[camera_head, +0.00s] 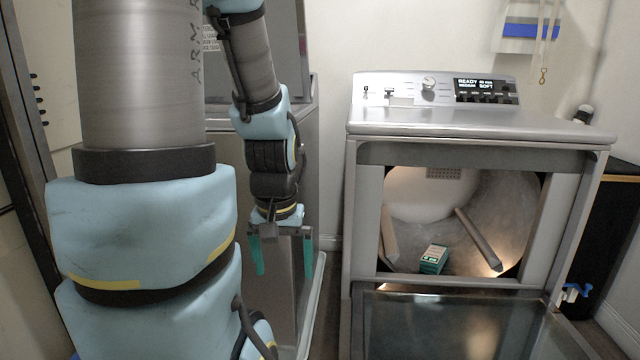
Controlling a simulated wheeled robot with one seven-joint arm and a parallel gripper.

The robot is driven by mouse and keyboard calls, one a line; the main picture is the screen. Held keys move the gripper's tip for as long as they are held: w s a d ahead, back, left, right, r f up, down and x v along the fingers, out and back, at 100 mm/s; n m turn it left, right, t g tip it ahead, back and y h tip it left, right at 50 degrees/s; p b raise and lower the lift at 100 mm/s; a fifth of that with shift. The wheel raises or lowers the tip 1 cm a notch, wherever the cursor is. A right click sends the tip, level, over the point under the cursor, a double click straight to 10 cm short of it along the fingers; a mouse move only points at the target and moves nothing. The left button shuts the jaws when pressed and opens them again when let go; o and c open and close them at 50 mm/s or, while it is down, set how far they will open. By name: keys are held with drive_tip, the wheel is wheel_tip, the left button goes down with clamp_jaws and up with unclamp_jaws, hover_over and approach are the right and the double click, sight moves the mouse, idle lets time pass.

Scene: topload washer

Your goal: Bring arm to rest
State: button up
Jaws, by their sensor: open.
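My arm fills the left part of the view and bends down toward the middle. My gripper (283,262) points down with its two teal fingers spread apart. Nothing is between them. It hangs in front of a grey metal appliance (312,150), to the left of the machine with the open front. I cannot tell whether the fingers are clear of the grey surface behind them.
A silver machine (480,125) with a lit display stands at right. Its door (450,325) is folded down open at the front. A green box (433,259) lies inside the lit drum (500,215). A dark cabinet (610,230) stands at far right.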

wheel_tip(320, 180, up, 22)
drive_tip(key=p, duration=2)
